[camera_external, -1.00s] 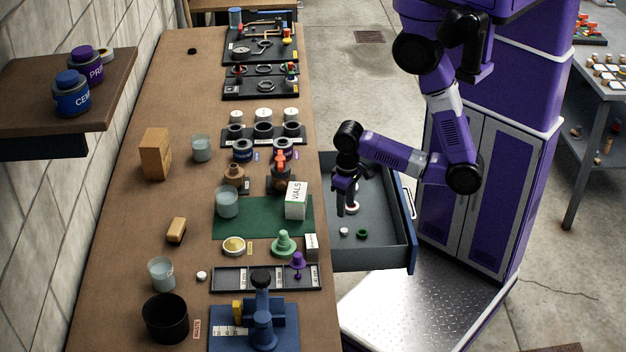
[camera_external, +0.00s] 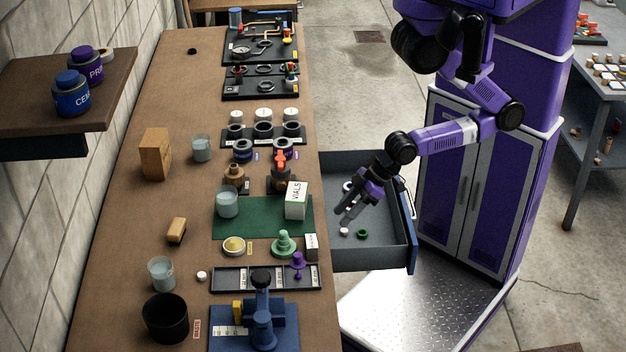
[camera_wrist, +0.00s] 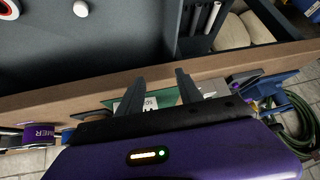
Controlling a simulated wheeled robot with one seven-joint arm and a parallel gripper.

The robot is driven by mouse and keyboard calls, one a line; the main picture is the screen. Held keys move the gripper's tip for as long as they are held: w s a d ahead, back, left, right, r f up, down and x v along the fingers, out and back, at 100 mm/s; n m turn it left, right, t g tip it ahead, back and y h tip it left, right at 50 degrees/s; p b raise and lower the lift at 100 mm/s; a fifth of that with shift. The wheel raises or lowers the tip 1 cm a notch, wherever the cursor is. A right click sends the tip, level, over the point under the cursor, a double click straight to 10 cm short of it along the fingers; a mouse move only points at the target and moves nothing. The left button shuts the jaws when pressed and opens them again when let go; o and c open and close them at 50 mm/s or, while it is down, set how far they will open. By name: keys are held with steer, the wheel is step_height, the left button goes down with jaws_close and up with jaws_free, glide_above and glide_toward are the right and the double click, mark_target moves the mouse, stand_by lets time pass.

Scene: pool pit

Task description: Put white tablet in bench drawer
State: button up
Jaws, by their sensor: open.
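A small white round piece (camera_external: 344,231) lies on the floor of the open bench drawer (camera_external: 398,250). A white round piece also shows on the drawer floor in the wrist view (camera_wrist: 80,8). Another small white piece (camera_external: 201,276) sits on the bench, left of the black labelled tray. I cannot tell from its look alone which is the tablet. My gripper (camera_external: 347,214) is open and empty, tilted over the left part of the drawer. Its two fingers are apart in the wrist view (camera_wrist: 160,84), with nothing held between them.
A green ring (camera_external: 363,234) lies beside the white piece in the drawer. The bench (camera_external: 130,230) holds a white vials box (camera_external: 296,200), a green mat (camera_external: 262,230), glasses, a black pot (camera_external: 165,317) and a blue press (camera_external: 262,320).

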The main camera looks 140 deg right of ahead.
steer(key=a+r+n+t+y, duration=0.2)
steer(key=a+r+n+t, duration=0.1)
steer(key=r, duration=0.4)
steer(key=a+r+n+t+y, duration=0.2)
steer(key=a+r+n+t, duration=0.2)
steer(key=r, duration=0.4)
steer(key=shift+s+a+t, duration=0.45)
steer(key=shift+a+t, duration=0.05)
steer(key=shift+a, duration=0.35)
